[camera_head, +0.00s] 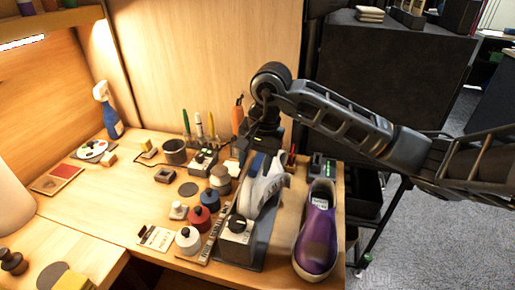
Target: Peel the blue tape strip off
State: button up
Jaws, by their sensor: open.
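A white and grey sneaker (262,192) sits tilted on a dark stand with a knob on its front. A blue patch (257,163), which looks like the tape strip, shows at the sneaker's far upper end. My gripper (258,150) points down just above and behind that end. Its fingers are dark, small and partly hidden against the clutter. They are open, and I see nothing held. I cannot tell whether they touch the blue strip.
A purple shoe (317,228) stands to the right near the table edge. Blue, red and white jars (203,219) stand close on the left. Pens, a dark cup (174,152) and an orange-handled tool (238,118) are behind. A blue spray bottle (109,112) is at the back left.

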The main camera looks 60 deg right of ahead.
jog(key=shift+w+a+f, duration=0.1)
jog(key=shift+w+f, duration=0.05)
jog(key=shift+f, duration=0.7)
grip_shut()
